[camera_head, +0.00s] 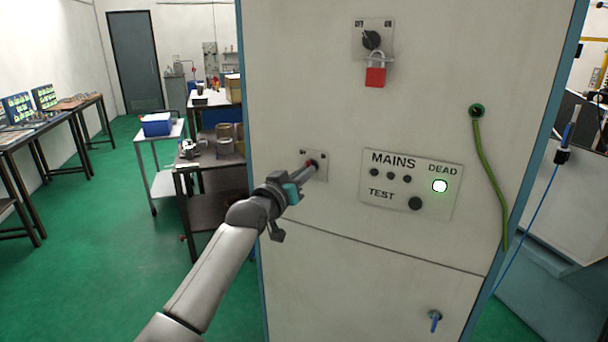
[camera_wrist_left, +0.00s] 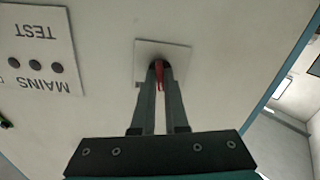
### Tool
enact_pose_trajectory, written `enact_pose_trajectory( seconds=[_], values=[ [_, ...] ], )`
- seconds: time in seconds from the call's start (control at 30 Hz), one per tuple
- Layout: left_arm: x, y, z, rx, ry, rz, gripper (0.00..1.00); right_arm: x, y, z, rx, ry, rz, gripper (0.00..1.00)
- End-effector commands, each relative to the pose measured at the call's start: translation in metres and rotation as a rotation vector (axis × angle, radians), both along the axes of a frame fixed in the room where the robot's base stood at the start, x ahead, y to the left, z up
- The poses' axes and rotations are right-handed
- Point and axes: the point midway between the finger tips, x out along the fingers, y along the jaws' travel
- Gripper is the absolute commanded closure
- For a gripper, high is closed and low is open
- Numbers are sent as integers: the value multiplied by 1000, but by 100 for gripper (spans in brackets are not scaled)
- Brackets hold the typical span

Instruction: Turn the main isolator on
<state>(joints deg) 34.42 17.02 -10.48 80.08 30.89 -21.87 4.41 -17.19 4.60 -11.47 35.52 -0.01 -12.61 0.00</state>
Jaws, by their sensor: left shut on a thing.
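A small red switch handle (camera_head: 312,162) sits on a square metal plate (camera_head: 322,172) on the pale cabinet front, left of the MAINS panel. My left gripper (camera_head: 309,165) reaches it from the lower left and is shut on it. In the left wrist view the red handle (camera_wrist_left: 159,76) shows between the two dark fingers (camera_wrist_left: 159,84), in front of its plate (camera_wrist_left: 178,54). The fingers hide much of the handle, so its exact setting is hard to tell. My right gripper is not in view.
Above is a black rotary switch (camera_head: 371,40) with a red padlock (camera_head: 375,77) hanging from it. The MAINS panel (camera_head: 400,208) has a lit DEAD lamp (camera_head: 440,186) and a black TEST knob (camera_head: 415,203). A green cable (camera_head: 489,170) hangs at the right.

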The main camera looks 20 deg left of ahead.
Motion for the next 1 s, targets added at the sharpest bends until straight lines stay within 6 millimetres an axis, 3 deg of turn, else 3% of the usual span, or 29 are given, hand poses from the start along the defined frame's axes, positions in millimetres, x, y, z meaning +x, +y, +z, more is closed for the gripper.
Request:
enact_pose_trajectory(
  seconds=[0.6, 1.0],
  values=[
    [0, 1, 1, 544, -105, 0, 100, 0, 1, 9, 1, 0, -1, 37],
    [0, 1, 0, 728, -140, 0, 100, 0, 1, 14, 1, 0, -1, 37]
  ],
)
